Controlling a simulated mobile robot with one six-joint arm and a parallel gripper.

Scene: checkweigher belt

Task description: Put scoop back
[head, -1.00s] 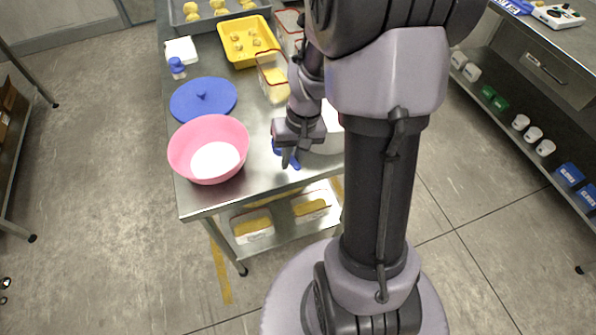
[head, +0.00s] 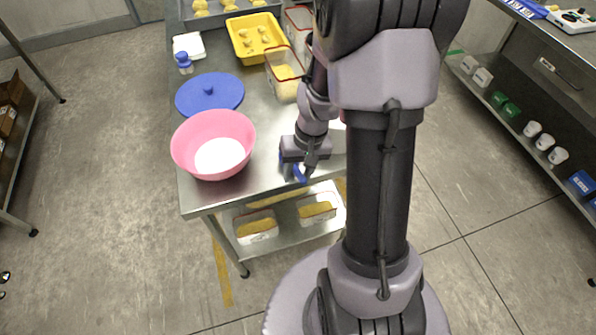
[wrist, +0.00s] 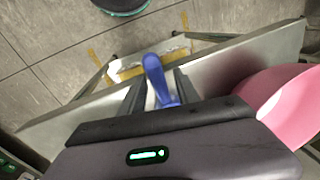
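The blue scoop (wrist: 157,76) shows between the two fingers of my gripper (wrist: 160,90) in the wrist view. My gripper appears shut on it. In the head view my gripper (head: 302,165) is over the front edge of the steel table, right of the pink bowl, with bits of the blue scoop (head: 300,173) showing beside the fingers. The rest of the scoop is hidden by the gripper. The pink bowl (head: 185,135) holds white powder and stands at the front left of the table; its side also shows at the right of the wrist view (wrist: 285,100).
A blue lid (head: 210,95) lies behind the bowl. A blue-capped bottle (head: 184,63), a yellow tray (head: 235,44) and clear bins (head: 285,75) stand farther back. My arm hides the table's right part. Tubs sit on the lower shelf (head: 283,233).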

